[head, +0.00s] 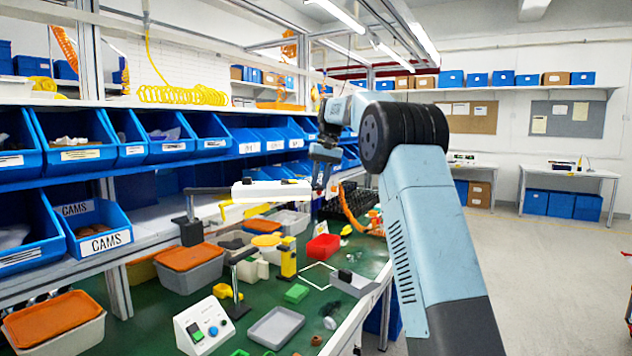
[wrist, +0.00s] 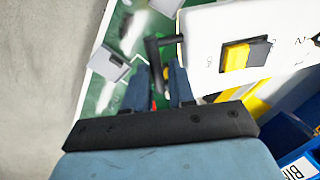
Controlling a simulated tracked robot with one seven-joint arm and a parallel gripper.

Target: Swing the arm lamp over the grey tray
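The arm lamp has a long white head (head: 271,190) on a dark jointed arm, above the left side of the green table. In the wrist view, its white head (wrist: 225,40) carries a yellow and dark switch and a dark bent handle (wrist: 153,50) at its end. My gripper (head: 322,178) is at the head's right end. In the wrist view my gripper (wrist: 159,78) has its fingers apart, with the handle between them; a gap shows beside it. The grey tray (head: 275,328) lies on the table's front part, below and apart from the lamp head.
A switch box (head: 203,327) stands left of the tray. A yellow device (head: 288,258), a red bin (head: 322,247) and an angled grey holder (head: 354,283) stand on the table. Blue bins (head: 90,230) line the shelves at left. Open floor (head: 540,270) lies at right.

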